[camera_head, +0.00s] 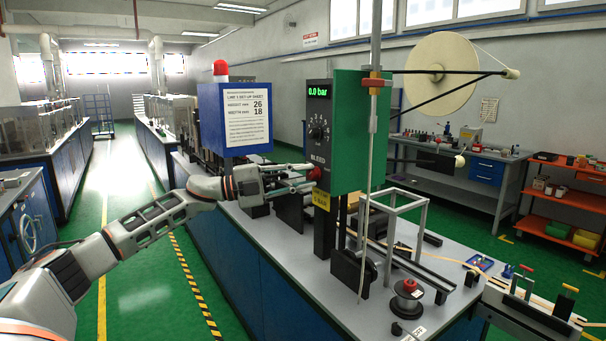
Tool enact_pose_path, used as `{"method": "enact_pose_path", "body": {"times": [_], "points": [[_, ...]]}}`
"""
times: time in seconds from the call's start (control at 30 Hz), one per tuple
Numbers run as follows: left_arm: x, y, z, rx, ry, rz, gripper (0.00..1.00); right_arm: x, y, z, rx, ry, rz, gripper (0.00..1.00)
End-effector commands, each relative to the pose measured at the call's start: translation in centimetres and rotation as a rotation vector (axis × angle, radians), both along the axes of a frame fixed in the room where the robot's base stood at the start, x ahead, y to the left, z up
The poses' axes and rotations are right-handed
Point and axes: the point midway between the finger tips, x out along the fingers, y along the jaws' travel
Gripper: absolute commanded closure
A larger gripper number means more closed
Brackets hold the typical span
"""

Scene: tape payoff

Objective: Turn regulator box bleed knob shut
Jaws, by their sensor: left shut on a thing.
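The regulator box (350,130) is a green housing with a black front panel, fixed on a dark post above the bench. Its green display reads 0.0 bar, and a round dial (318,132) sits below the display. The red bleed knob (314,174) is low on the panel. My left gripper (304,178) reaches in from the left, with its fingertips at the red knob and shut on it. The fingers partly cover the knob, and its turn angle is too small to read. My right gripper is not in view.
A blue sign box (235,119) with a red lamp stands left of the regulator box. The green aisle floor at left is clear.

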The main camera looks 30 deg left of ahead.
Motion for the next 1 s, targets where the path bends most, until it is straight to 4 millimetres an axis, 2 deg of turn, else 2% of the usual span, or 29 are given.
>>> {"method": "enact_pose_path", "body": {"times": [0.47,0.5,0.57,1.0], "points": [[0.00,-0.06,0.00,0.015,-0.007,-0.001,1.00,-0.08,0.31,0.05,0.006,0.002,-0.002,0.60],[0.00,-0.06,0.00,0.015,-0.007,-0.001,0.77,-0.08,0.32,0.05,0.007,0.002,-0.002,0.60],[-0.01,-0.05,0.00,0.015,-0.007,-0.001,0.63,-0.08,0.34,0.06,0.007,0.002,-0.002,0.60],[-0.36,0.43,-0.15,0.014,-0.004,0.002,0.63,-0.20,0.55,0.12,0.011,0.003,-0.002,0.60]]}}
